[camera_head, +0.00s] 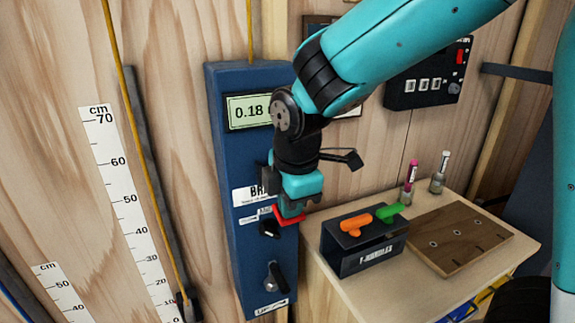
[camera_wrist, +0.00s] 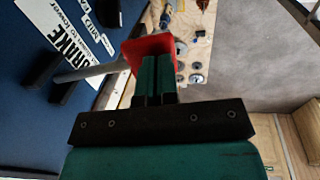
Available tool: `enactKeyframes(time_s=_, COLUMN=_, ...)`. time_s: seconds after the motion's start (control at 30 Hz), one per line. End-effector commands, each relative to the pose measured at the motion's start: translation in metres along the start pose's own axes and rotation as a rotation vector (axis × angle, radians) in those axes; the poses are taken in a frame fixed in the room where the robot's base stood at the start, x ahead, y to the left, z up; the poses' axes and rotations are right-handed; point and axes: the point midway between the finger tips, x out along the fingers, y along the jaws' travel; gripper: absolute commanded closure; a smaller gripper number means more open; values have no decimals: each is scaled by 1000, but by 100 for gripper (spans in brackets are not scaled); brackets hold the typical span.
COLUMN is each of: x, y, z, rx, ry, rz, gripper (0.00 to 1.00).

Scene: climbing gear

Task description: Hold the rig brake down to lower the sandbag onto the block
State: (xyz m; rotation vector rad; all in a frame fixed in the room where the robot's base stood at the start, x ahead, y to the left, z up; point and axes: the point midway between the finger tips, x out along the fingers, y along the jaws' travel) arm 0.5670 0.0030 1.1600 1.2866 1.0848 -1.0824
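The brake is a lever on the blue rig panel (camera_head: 228,180), beside a partly covered label that starts "BR". Its red grip (camera_head: 290,218) shows just under my gripper (camera_head: 291,204) in the head view. In the wrist view a grey rod runs from the panel to the red grip (camera_wrist: 147,45). My gripper's fingers (camera_wrist: 157,72) are close together, with their tips at the red grip. They look shut, with nothing seen between them; I cannot tell how hard they press. I cannot make out the sandbag or the block.
A display (camera_head: 248,111) reads 0.18, its right end covered by my arm. A yellow rope (camera_head: 142,140) runs down beside a cm scale (camera_head: 130,205). A black knob (camera_head: 275,280) sits lower on the panel. A bench at right holds a dark box (camera_head: 364,243) and a wooden board (camera_head: 460,238).

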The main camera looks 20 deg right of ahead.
Motion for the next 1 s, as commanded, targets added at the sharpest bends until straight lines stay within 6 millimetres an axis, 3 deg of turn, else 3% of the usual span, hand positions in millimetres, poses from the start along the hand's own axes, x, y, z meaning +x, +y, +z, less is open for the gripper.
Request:
enactKeyframes(time_s=0.03, x=7, y=-5, z=0, rx=-3, ry=-4, rz=-19, gripper=100)
enactKeyframes(time_s=0.77, x=6, y=-5, z=1, rx=-3, ry=-4, rz=-19, gripper=100)
enactKeyframes(time_s=1.0, x=-21, y=-3, z=-1, rx=-6, ry=-2, rz=-13, gripper=100)
